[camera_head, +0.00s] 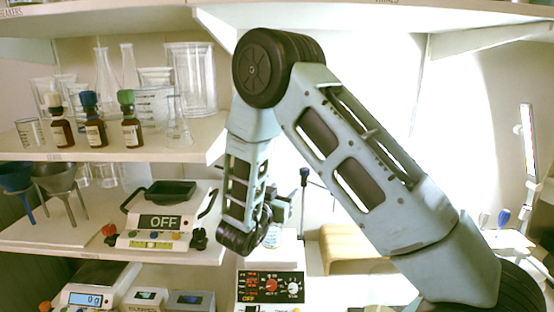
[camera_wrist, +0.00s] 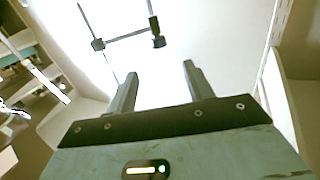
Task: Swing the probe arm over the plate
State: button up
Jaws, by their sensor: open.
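The hot plate (camera_head: 270,288) stands at the lower middle, with red displays, knobs and an OFF label. A glass vessel (camera_head: 273,240) is above it, partly hidden by my arm. A thin post with a black knob (camera_head: 305,173), likely part of the probe arm, rises just right of the vessel. In the wrist view, a thin dark rod frame with black end blocks (camera_wrist: 127,40) lies beyond the fingertips, probably the probe arm. My gripper (camera_wrist: 159,72) is open, with nothing between its fingers. In the head view my arm partly hides it, near the vessel.
Another scale (camera_head: 92,290) is lower left. A tan wooden stand (camera_head: 355,245) is right of the post, partly behind my arm.

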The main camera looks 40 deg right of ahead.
aim_at(306, 168)
jog(key=shift+h, duration=0.3)
jog(key=p+x, duration=0.2)
jog(key=x, duration=0.3)
jog(key=p+x, duration=0.2)
jog(key=x, duration=0.4)
jog(key=p+x, duration=0.2)
jog(key=x, duration=0.3)
jog(key=shift+d+r, duration=0.2)
jog(key=shift+r, duration=0.05)
jog(key=shift+w+d+f, duration=0.1)
jog(key=shift+w+d, duration=0.15)
jog(key=shift+d, duration=0.35)
grip_shut()
